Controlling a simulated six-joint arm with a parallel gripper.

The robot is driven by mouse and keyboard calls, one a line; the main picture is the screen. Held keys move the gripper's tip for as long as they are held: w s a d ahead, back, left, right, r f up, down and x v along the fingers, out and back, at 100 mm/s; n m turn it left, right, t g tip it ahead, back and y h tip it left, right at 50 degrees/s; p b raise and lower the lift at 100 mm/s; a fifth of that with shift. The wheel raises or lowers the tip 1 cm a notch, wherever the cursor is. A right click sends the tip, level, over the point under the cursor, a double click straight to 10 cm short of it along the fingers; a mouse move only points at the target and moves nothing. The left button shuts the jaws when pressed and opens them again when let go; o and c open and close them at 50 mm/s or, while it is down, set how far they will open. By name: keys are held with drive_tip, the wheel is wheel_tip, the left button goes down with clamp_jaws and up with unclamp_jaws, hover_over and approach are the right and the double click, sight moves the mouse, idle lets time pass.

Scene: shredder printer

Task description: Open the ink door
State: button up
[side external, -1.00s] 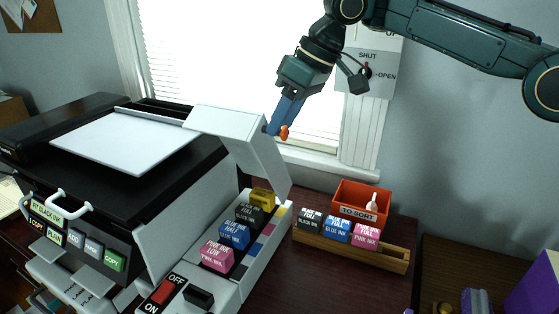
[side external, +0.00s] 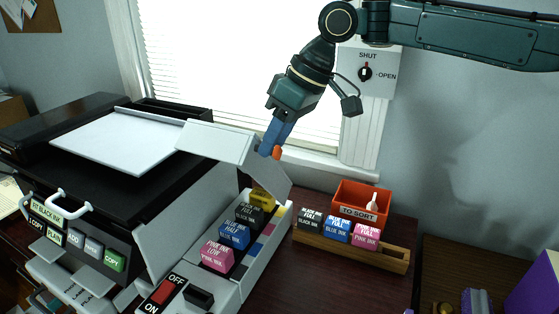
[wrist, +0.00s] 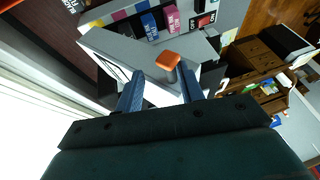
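The ink door (side external: 222,143) is a pale grey lid on the printer's right side. It stands raised and tilted, with the ink bay (side external: 262,250) uncovered below it. My gripper (side external: 272,148) is at the lid's right end, beside its orange knob (side external: 277,153). In the wrist view, the two blue fingers of my gripper (wrist: 162,86) are apart, and the orange knob (wrist: 167,60) shows between and just beyond their tips. Clear gaps show beside the knob. The lid (wrist: 125,47) lies behind it. Whether a finger touches the lid or knob cannot be told.
Yellow, black, blue and pink (side external: 217,256) cartridges sit in the bay. A wooden rack (side external: 392,261) with cartridges and an orange "TO SORT" bin (side external: 361,199) stand to the right. The window wall with a SHUT/OPEN switch plate (side external: 384,72) is behind my arm.

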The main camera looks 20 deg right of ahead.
drive_tip(key=s+a+f, duration=0.6)
drive_tip(key=s+f, duration=0.1)
drive_tip(key=f, duration=0.4)
drive_tip(key=v, duration=1.4)
drive_tip(key=s+d+m+t+h, duration=0.1)
drive_tip(key=s+d, duration=0.4)
drive_tip(key=d, duration=0.6)
drive_tip(key=s+d+m+t+h, duration=0.1)
drive_tip(key=s+d+m, duration=0.3)
drive_tip(key=d, duration=0.8)
drive_tip(key=shift+s+f+t, duration=0.4)
drive_tip(key=shift+s, duration=0.5)
drive_tip(key=shift+c, duration=0.2)
